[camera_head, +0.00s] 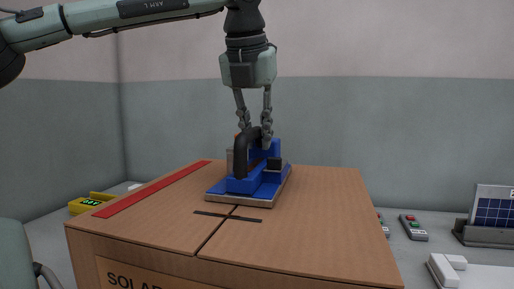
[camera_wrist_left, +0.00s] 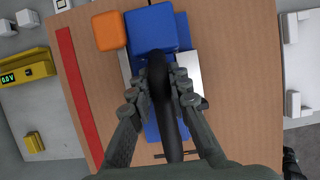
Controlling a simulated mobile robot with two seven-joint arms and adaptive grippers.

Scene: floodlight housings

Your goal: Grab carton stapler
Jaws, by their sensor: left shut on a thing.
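The carton stapler (camera_head: 258,177) is a blue tool with a black curved handle. It sits on a thin pale base plate on top of a large cardboard box (camera_head: 310,215). In the left wrist view the blue stapler body (camera_wrist_left: 151,30) runs up the picture, with an orange block (camera_wrist_left: 109,31) beside its top end. My left gripper (camera_head: 255,138) points straight down from above, its fingers on both sides of the black handle (camera_wrist_left: 160,95). The left gripper is shut on the handle. The stapler appears to rest on the box.
A red strip (camera_head: 152,188) runs along the box's left edge. A yellow meter (camera_head: 88,204) lies left of the box on the grey table. To the right are remote-like devices (camera_head: 413,228), a small solar panel (camera_head: 494,212) and a white part (camera_head: 446,268).

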